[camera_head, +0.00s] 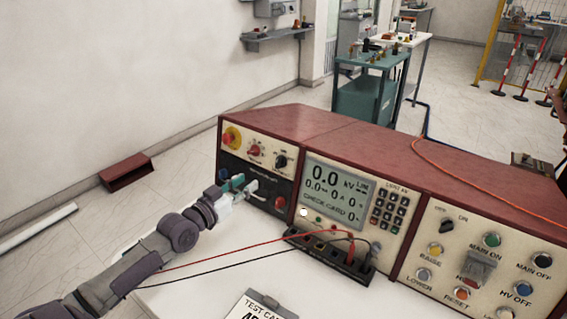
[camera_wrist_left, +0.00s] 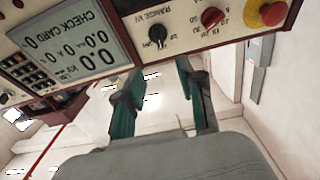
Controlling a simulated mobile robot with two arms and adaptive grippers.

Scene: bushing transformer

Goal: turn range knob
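The range knob (camera_head: 281,160) is black and sits on the cream upper left panel of the red console. In the left wrist view the black knob (camera_wrist_left: 158,34) appears upside down beside a "RANGE kV" label. My left gripper (camera_head: 241,187) is in front of the console's left section, below the knob in the head view. In the left wrist view my left gripper (camera_wrist_left: 159,73) has its two teal fingers spread with nothing between them. The knob lies beyond the fingertips and apart from them. My right gripper is not in view.
A red knob (camera_head: 254,150) and a yellow-ringed stop button (camera_head: 231,136) sit left of the range knob. The display (camera_head: 335,191) reads 0.0 kV and CHECK CARD. Red and black leads cross the white table. A test card (camera_head: 265,307) lies at the front.

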